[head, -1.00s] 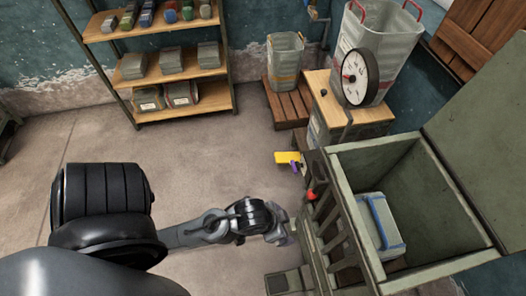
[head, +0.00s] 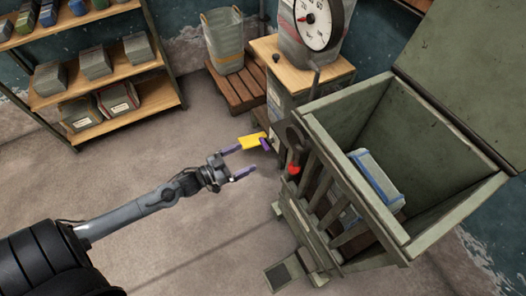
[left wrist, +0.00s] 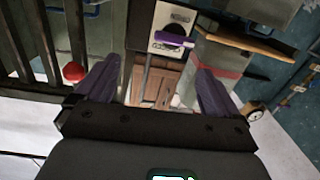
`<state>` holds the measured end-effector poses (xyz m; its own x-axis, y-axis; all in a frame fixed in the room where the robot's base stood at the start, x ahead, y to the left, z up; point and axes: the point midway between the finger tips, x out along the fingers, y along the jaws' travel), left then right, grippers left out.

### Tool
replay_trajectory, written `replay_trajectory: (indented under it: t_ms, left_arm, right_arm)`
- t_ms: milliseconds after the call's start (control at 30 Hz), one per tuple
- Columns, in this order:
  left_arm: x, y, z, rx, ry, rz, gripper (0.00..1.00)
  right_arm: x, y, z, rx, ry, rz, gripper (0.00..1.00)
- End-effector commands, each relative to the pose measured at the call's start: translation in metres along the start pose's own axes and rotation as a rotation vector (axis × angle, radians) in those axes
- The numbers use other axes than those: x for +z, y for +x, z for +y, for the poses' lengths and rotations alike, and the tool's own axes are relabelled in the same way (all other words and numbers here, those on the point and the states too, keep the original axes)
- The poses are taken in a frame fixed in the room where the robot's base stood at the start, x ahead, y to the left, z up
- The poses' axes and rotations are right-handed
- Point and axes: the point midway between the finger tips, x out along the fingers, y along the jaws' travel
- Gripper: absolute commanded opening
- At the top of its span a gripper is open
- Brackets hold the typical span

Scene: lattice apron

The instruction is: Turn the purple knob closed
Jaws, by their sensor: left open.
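The purple knob (head: 265,145) sits on the front of the small cabinet under the wooden top, beside a yellow plate (head: 252,142). In the left wrist view the purple knob (left wrist: 174,40) is a flat bar lying crosswise on a pale panel, between and beyond my fingers. My left gripper (head: 237,162) is open, with purple fingers spread, just left of the knob and apart from it. The fingers also frame the left wrist view (left wrist: 157,75). The upper finger overlaps the yellow plate's edge in the head view; I cannot tell if they touch. My right gripper is not in view.
A green open bin (head: 320,118) with slatted front and a red ball-ended lever (head: 293,169) stands right of the gripper. A round gauge (head: 312,22) is above the cabinet. A shelf rack (head: 140,66) stands at the left. The floor between is clear.

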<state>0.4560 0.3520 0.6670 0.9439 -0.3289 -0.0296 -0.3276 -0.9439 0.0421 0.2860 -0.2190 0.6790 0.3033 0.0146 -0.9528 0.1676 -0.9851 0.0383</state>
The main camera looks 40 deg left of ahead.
Motion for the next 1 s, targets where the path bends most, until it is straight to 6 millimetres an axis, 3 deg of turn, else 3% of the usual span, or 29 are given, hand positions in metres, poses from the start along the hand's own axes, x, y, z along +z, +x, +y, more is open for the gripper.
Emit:
replay_trajectory:
  t_ms: [33, 333, 800, 1000]
  left_arm:
    - [0.011, -0.001, -0.01, 0.014, 0.019, 0.008, 0.96]
    - [0.013, 0.01, -0.026, 0.044, 0.05, 0.032, 0.96]
    - [0.011, 0.082, -0.022, 0.044, 0.049, 0.033, 0.96]
    - [0.01, 0.099, -0.021, 0.044, 0.048, 0.03, 0.96]
  right_arm:
    - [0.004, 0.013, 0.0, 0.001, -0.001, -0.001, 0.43]
    - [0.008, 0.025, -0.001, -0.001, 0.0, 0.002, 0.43]
    - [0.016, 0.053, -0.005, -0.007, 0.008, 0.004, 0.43]
    - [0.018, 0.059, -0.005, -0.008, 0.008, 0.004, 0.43]
